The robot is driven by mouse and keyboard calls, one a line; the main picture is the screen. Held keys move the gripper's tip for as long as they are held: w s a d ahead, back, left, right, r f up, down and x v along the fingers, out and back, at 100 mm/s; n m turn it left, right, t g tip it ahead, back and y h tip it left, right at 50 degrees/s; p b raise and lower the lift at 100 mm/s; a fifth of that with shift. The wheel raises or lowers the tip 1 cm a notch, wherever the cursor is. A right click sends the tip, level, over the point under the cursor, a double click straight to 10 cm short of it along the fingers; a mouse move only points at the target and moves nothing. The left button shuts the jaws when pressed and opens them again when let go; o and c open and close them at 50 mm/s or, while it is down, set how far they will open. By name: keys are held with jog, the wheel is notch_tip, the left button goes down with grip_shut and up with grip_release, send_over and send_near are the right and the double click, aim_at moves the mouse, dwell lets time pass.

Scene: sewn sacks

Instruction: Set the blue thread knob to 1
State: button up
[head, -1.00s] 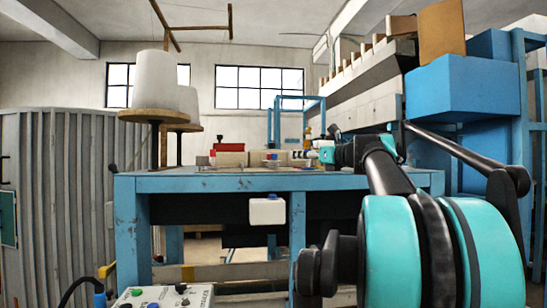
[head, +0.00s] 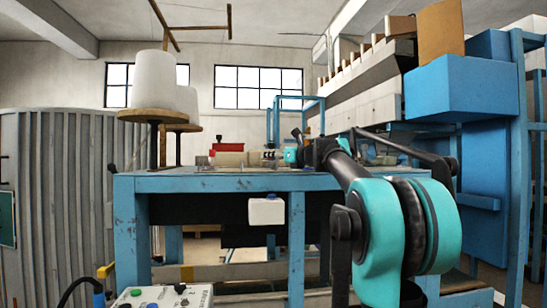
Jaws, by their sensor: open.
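My gripper (head: 271,156) is small and far off, above the blue table (head: 220,183), at the right end of a cream-coloured machine body (head: 231,158). It is open. I cannot make out the blue thread knob for certain; at this distance my gripper covers part of the machine where small coloured parts sit. A small red part (head: 212,153) shows at the machine's left end. I cannot tell whether my fingers touch anything, and no scale numbers are readable.
White thread cones (head: 155,80) on round wooden discs stand at the table's left. A control box (head: 160,298) with coloured buttons is at the lower left. A blue bin-like machine part (head: 462,88) rises at the right. A white box (head: 266,210) hangs under the table top.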

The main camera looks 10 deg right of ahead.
grip_shut()
jog(key=shift+h, duration=0.3)
jog(key=m+t+h, duration=0.2)
jog(key=h, duration=0.1)
jog(key=shift+s+a+m, duration=0.1)
jog(key=shift+a+m, duration=0.05)
jog(key=shift+m, duration=0.25)
jog(key=m+h, duration=0.1)
jog(key=h, duration=0.2)
jog(key=m+h, duration=0.2)
jog(key=h, duration=0.1)
jog(key=shift+m+t, duration=0.3)
jog(key=shift+t, duration=0.1)
jog(key=m+h, duration=0.1)
jog(key=h, duration=0.1)
jog(key=m+h, duration=0.2)
jog(key=h, duration=0.1)
jog(key=shift+m+g+h, duration=0.3)
jog(key=shift+g, duration=0.1)
jog(key=m+g+h, duration=0.1)
jog(key=m+h, duration=0.1)
jog(key=m+g+h, duration=0.2)
jog(key=h, duration=0.1)
jog(key=shift+h, duration=0.5)
